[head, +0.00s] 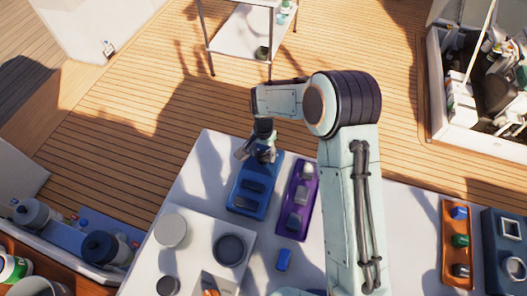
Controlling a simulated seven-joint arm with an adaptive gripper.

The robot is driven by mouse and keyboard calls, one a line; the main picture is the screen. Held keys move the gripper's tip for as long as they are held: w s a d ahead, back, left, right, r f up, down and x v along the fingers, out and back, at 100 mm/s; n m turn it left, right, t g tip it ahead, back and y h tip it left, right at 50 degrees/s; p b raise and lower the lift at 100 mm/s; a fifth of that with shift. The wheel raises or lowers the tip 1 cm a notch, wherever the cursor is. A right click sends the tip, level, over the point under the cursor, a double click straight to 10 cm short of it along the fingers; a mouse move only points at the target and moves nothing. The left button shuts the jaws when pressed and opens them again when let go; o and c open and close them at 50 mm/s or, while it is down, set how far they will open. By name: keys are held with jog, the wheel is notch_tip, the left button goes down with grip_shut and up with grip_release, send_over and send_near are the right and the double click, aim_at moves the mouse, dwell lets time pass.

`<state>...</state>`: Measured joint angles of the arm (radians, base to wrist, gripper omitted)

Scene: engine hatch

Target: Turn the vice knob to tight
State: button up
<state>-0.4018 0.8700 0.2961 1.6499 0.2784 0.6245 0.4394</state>
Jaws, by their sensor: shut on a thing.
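My gripper (262,150) reaches down at the far end of a blue base with dark blocks (247,203), which looks like the vice, on the white table. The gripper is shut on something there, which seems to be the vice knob. The fingers hide the knob, so its angle and any mark for tight cannot be made out. A grey metal piece (242,149) sticks out to the left of the fingers.
A purple tray (290,228) with grey blocks stands close to the right of the blue base. A small blue block (283,260), round grey pieces (171,230) and an orange tray (446,250) are also on the table. An open hatch (480,80) is at the upper right.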

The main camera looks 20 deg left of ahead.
aim_at(263, 153)
jog(key=o, duration=1.1)
jog(key=shift+o, duration=0.2)
notch_tip(263, 153, up, 12)
